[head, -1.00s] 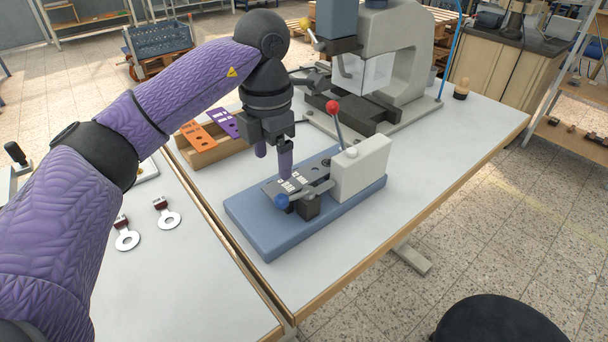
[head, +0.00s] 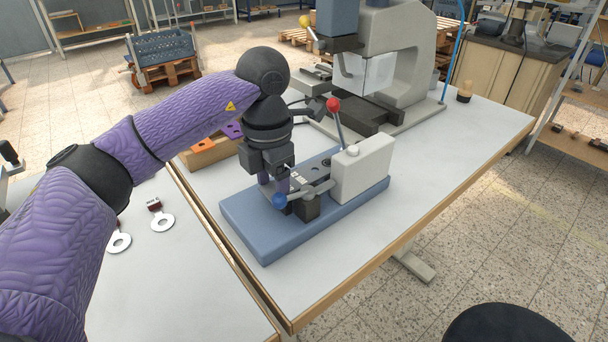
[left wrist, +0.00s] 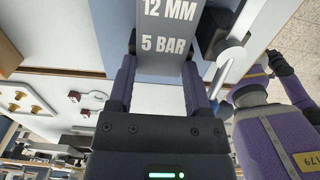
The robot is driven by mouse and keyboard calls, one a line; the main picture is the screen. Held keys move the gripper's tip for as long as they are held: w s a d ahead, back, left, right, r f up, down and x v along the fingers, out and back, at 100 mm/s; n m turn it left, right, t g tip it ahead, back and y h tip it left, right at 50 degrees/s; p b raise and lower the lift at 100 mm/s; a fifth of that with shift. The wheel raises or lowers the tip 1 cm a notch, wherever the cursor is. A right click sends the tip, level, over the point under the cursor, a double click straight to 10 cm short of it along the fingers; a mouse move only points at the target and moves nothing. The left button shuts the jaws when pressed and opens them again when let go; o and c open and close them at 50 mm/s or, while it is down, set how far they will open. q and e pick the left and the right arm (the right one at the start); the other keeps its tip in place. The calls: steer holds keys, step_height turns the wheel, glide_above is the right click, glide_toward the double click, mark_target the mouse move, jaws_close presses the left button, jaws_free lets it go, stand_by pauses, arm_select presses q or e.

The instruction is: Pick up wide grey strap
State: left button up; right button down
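The wide grey strap (left wrist: 168,45) is a flat grey piece with white lettering, "12 MM" and "5 BAR", in the left wrist view. In the head view it lies in the fixture on the blue base (head: 258,231), partly hidden by my left gripper. My left gripper (head: 275,184) is low at the strap's near left end. In the left wrist view its two purple fingers (left wrist: 160,75) are spread wide, one along each side of the strap's end. I cannot tell whether they touch it. My right gripper is not in view.
A white block (head: 362,168) sits on the base's right. A wooden tray (head: 212,155) holds orange and purple pieces. Two ring tags (head: 161,220) lie at left.

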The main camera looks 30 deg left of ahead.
arm_select(q)
steer(key=shift+c, duration=1.2)
